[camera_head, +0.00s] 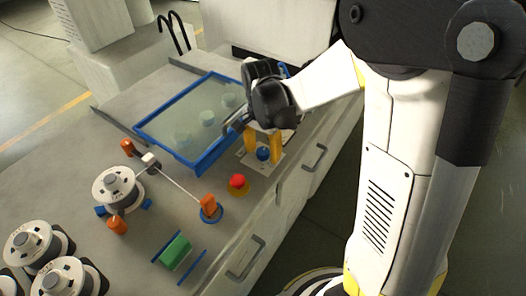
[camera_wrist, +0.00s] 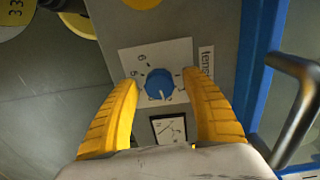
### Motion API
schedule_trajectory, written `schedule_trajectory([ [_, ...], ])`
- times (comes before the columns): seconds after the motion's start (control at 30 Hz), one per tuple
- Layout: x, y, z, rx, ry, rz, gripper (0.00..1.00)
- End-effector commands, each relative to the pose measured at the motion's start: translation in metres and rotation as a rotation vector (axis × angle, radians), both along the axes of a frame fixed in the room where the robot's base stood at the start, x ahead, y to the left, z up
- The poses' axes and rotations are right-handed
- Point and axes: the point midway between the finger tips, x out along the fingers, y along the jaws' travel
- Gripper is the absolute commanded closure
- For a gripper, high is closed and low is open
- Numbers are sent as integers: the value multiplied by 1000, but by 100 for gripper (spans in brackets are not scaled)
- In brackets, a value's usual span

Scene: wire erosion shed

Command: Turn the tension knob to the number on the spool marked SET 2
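The blue tension knob (camera_wrist: 158,84) sits on a white dial plate (camera_wrist: 128,60), with a pale pointer line toward the bottom of the picture, slightly right. A 6 and a 5 show at upper left; other numbers are partly hidden. In the head view the knob (camera_head: 263,154) is below my gripper (camera_head: 264,148). My gripper also shows in the wrist view (camera_wrist: 160,77), its yellow fingers open on either side of the knob, with gaps visible. Spools stand at left in the head view: one on the wire path (camera_head: 118,184), others in front (camera_head: 30,240) (camera_head: 68,278). Their markings are unreadable.
A blue-framed clear panel (camera_head: 190,158) lies beside the knob; a metal handle (camera_wrist: 300,105) is close on the right. A red button (camera_head: 238,181), an orange wire post (camera_head: 208,206) and a green block (camera_head: 175,252) are nearby. A small gauge (camera_wrist: 168,128) sits under the dial.

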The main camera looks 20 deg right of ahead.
Motion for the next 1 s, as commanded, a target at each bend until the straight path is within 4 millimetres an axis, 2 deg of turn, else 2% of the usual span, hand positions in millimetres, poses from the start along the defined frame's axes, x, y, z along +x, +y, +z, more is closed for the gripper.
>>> schedule_trajectory([
  [0.17, 0, 0, 3, 0, 0, 0, 44],
  [0.27, 0, 0, 15, 0, 0, 0, 44],
  [0.6, 1, 1, 88, 0, 0, 0, 44],
  [0.7, 2, 2, 104, 0, 0, 0, 44],
  [0.83, 2, 2, 117, 0, 0, 0, 44],
  [1.0, 2, 2, 121, 0, 0, 0, 44],
])
